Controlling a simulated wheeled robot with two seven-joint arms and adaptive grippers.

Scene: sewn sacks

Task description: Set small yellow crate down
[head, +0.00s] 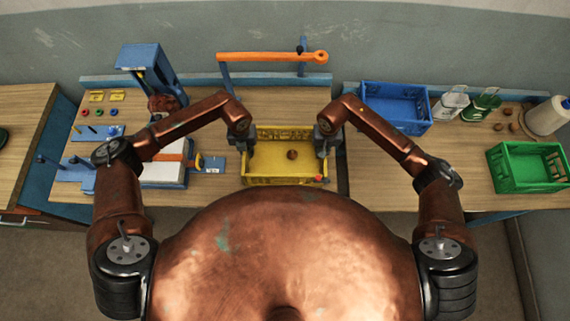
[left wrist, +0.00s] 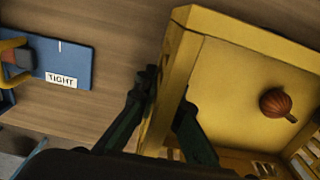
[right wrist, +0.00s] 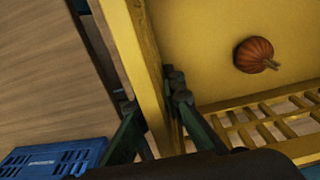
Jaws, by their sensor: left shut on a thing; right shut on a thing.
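The small yellow crate (head: 284,181) is at the middle of the bench, upright and close to the front edge. A small round, ribbed, orange-brown thing with a stem (head: 292,155) lies on its floor. My left gripper (head: 250,147) is shut on the crate's left wall, with one finger on each side, as the left wrist view shows (left wrist: 168,95). My right gripper (head: 322,147) is shut on the right wall in the same way, also seen in the right wrist view (right wrist: 154,98). I cannot tell whether the crate's underside touches the bench.
A blue crate (head: 394,105) and a green crate (head: 527,168) stand on the right-hand bench. A blue label plate reading TIGHT (left wrist: 62,62) lies left of the yellow crate. An orange bar (head: 272,57) stands behind it. A narrow gap separates the benches.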

